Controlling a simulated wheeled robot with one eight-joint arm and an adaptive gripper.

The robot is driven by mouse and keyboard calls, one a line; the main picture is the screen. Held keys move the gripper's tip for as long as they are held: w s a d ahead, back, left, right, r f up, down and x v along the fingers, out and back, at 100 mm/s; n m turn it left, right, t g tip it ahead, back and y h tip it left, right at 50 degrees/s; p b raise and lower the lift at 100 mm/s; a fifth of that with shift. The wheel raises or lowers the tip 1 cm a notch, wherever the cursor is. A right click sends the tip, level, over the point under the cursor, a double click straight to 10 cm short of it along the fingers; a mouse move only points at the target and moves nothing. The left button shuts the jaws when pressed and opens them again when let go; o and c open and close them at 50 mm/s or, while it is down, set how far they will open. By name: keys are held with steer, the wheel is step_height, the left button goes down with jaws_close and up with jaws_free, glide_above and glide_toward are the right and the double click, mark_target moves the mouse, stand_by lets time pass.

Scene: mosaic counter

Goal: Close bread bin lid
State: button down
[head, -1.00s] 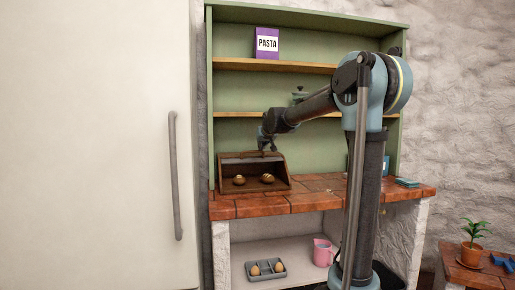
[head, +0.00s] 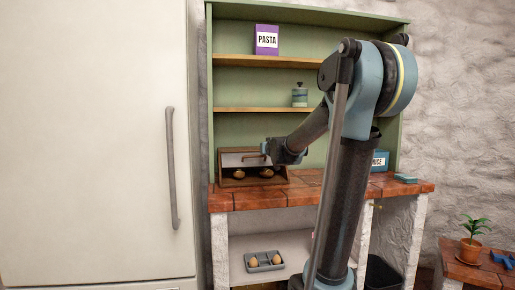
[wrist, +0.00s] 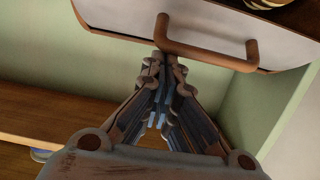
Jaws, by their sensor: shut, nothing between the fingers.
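The wooden bread bin (head: 233,183) stands on the tiled counter, with round loaves (head: 266,172) visible through its open lower front. Its pale lid (head: 232,160) hangs partway down across the upper front. In the wrist view the lid (wrist: 115,14) crosses the top, with a copper-brown bar handle (wrist: 208,54) on it. My gripper (head: 268,149) is at the right part of the lid in the head view. In the wrist view my gripper (wrist: 166,62) is shut and empty, its tips close by the handle's left end; I cannot tell whether they touch.
The green hutch has shelves above, with a purple pasta box (head: 266,40) and a grey-blue jar (head: 299,95). A rice box (head: 380,161) and a teal item (head: 405,179) are at the counter's right. An egg tray (head: 263,261) sits on the shelf below.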

steer(key=s+f, duration=0.4)
steer(key=f, duration=0.1)
steer(key=s+f, duration=0.1)
steer(key=f, duration=0.1)
steer(key=shift+s+d+f, duration=0.2)
steer(key=shift+s+d, duration=0.1)
steer(key=shift+s, duration=0.1)
steer(key=shift+s+f, duration=0.25)
steer(key=shift+f, duration=0.2)
steer(key=shift+s+f, duration=0.2)
steer(key=shift+f, duration=0.6)
steer(key=shift+r, duration=0.15)
